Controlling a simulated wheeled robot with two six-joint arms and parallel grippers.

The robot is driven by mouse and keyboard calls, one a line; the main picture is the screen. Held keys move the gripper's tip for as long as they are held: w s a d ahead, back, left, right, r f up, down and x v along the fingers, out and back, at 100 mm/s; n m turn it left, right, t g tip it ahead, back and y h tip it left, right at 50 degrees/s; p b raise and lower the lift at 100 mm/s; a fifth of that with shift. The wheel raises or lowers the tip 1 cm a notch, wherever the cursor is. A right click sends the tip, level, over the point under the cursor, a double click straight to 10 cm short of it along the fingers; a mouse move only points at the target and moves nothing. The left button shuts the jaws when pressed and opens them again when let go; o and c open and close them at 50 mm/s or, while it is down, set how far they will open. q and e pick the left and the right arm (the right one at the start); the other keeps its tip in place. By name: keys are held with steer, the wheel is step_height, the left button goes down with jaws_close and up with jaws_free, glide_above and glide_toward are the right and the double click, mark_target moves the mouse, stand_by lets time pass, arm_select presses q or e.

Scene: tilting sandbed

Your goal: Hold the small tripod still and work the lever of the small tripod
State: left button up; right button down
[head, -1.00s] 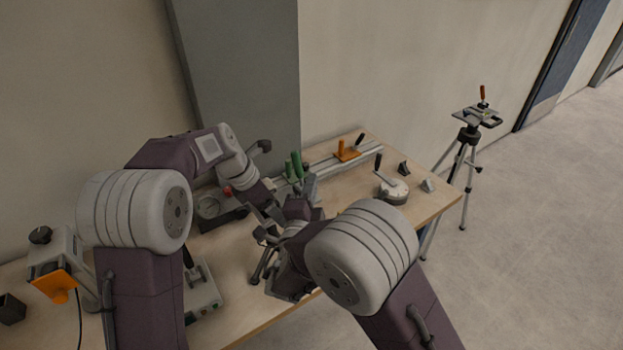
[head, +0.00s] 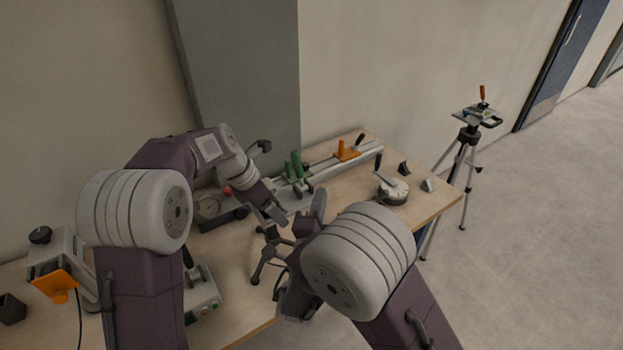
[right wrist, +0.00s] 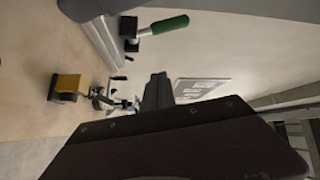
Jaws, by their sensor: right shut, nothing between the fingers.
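The small tripod (head: 268,252) stands on the workbench with its dark legs spread. My left gripper (head: 273,214) is at its top, coming from the upper left. The tripod's head and lever are mostly hidden by the gripper, and I cannot tell whether the jaws grip it. My right gripper (head: 317,208) is to the right of the tripod's top, apart from it, shut and empty. The right gripper's grey fingers (right wrist: 157,92) show in the right wrist view, where I cannot make out the small tripod.
Behind is a rail with green-handled clamps (head: 297,166) and an orange clamp (head: 346,150). A round crank device (head: 393,190) sits at the bench's right. A grey box with an orange part (head: 60,280) is at left. A tall tripod (head: 468,135) stands on the floor.

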steer(key=s, duration=0.1)
steer(key=s+d+f, duration=0.1)
steer(key=s+d, duration=0.1)
steer(key=shift+f, duration=0.25)
arm_select(q)
steer(key=o, duration=2)
steer(key=shift+s, duration=0.1)
steer(key=shift+c, duration=0.2)
